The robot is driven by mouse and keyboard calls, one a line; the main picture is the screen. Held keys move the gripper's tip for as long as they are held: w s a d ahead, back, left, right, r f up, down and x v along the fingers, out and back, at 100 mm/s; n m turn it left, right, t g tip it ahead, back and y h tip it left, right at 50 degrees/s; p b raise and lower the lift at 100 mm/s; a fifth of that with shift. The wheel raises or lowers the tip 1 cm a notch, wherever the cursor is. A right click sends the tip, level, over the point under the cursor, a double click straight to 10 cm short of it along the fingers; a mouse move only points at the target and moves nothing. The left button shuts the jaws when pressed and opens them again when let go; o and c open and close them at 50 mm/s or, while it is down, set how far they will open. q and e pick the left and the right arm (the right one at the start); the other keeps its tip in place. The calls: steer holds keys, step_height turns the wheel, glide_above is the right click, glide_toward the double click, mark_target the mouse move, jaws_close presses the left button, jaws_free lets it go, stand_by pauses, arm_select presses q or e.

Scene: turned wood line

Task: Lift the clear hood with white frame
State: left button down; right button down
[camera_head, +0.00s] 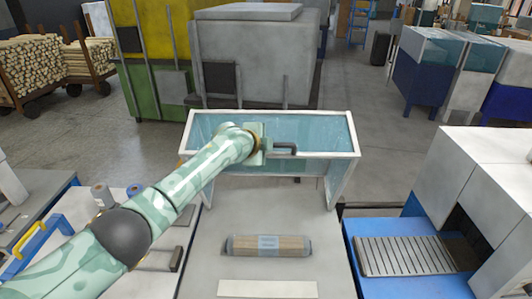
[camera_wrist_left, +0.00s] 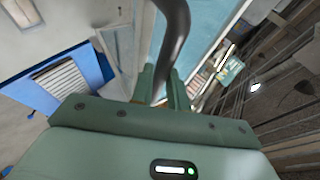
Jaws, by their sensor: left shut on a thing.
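The clear hood with its white frame (camera_head: 342,153) stands at the far end of the grey bench, above and behind a wrapped bundle of wood (camera_head: 290,245). Its panes look bluish, and its side panels reach down on both sides. My left gripper (camera_head: 270,146) is at the front of the hood, shut on its dark bar handle (camera_head: 287,147). In the left wrist view, the handle (camera_wrist_left: 174,40) runs between the fingers of my left gripper (camera_wrist_left: 160,86). The arm hides part of the hood's left side. My right gripper is in neither view.
A blue-framed unit with a slatted roller bed (camera_head: 405,256) and a white housing (camera_head: 480,190) is on the right. A pale strip (camera_head: 267,289) lies at the bench's near end. Large grey machinery (camera_head: 255,55) stands behind the hood.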

arm_select(q)
steer(key=shift+w+r, duration=0.1)
steer(key=shift+w, duration=0.05)
steer(key=c, duration=1.4)
jaws_free()
steer(key=shift+o, duration=0.2)
steer(key=v, duration=1.6)
steer(key=shift+p, duration=0.4)
